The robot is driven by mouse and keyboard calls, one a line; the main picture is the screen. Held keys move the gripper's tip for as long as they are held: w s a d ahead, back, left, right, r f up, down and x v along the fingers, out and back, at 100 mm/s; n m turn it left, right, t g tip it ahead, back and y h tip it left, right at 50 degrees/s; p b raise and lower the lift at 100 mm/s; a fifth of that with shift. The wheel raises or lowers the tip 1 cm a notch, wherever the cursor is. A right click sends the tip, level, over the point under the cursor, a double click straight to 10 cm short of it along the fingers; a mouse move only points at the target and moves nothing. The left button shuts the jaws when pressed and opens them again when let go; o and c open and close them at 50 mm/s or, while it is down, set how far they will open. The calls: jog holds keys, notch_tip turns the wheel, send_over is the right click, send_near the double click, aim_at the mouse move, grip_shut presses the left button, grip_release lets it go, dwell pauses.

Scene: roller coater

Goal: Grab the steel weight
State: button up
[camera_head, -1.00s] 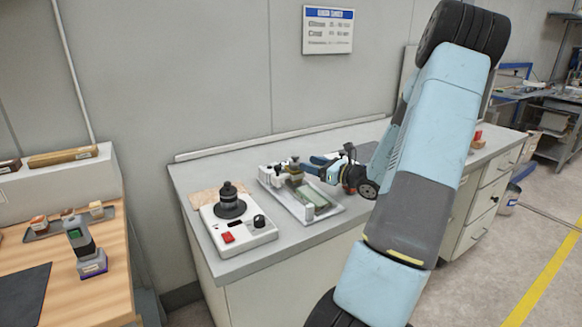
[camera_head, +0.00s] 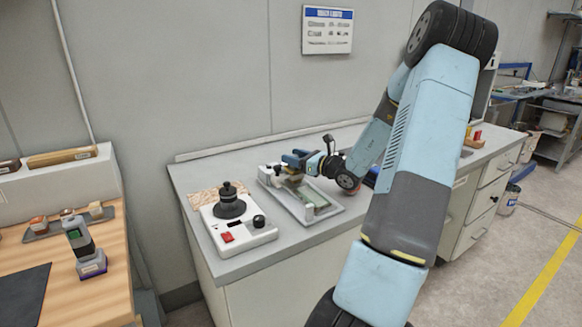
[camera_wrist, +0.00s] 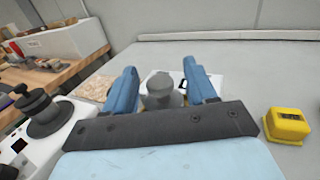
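A grey, knob-topped steel weight (camera_wrist: 160,92) shows in the wrist view between the two blue fingers of my gripper (camera_wrist: 162,82). The fingers are apart, with a gap on each side of the weight. Its lower part is hidden by the dark gripper body. In the head view, my gripper (camera_head: 292,158) is over the back left end of a shallow tray (camera_head: 335,213) on the grey bench. The weight is too small and covered to make out clearly in the head view.
A white device (camera_head: 250,237) with a dark stacked knob (camera_head: 230,202) and a red button stands left of the tray. A yellow box (camera_wrist: 287,125) sits right of my gripper. A wooden table (camera_head: 90,295) stands at the left. The bench behind is clear.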

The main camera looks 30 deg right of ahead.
grip_shut()
dwell(0.3)
jog(key=shift+r, duration=0.1)
